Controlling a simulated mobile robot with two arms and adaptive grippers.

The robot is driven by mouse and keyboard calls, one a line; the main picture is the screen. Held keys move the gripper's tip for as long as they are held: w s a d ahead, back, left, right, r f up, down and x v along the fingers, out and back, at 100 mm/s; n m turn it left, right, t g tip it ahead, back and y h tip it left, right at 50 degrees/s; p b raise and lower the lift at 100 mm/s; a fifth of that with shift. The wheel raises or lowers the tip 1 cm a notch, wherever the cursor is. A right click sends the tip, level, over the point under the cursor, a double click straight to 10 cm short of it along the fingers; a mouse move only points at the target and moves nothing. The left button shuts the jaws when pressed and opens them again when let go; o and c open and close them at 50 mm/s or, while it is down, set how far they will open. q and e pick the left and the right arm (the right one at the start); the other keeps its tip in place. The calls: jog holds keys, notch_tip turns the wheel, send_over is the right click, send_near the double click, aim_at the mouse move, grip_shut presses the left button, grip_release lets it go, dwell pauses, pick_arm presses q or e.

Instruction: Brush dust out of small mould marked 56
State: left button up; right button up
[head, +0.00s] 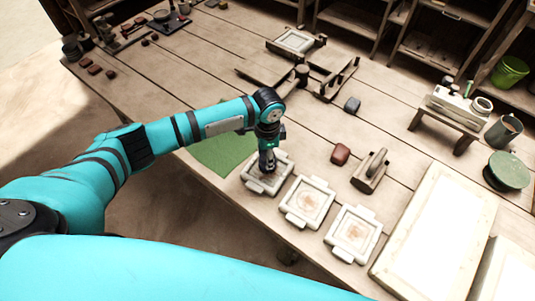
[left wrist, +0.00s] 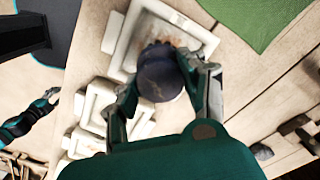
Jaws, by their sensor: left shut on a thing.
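Three small pale moulds stand in a row near the table's front edge: the left mould (head: 252,184), the middle mould (head: 308,203) and the right mould (head: 353,234). No number can be read on them. Brownish dust shows in the middle and right ones. My left gripper (head: 267,160) is over the left mould, pointing down. In the left wrist view, its fingers are shut on a dark, rounded brush (left wrist: 160,72) above the left mould's cavity (left wrist: 145,30). The brush hides part of the cavity, and I cannot tell whether its bristles touch.
A green mat (head: 218,154) lies left of the moulds. A reddish-brown block (head: 340,154) and a wooden tool with a handle (head: 369,172) lie behind them. Large pale slabs (head: 435,232) are at the right. A wooden frame (head: 300,75) stands farther back.

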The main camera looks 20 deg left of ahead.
pick_arm(q)
jog(key=shift+f+b, duration=0.4)
jog(key=shift+f, duration=0.7)
dwell(0.4)
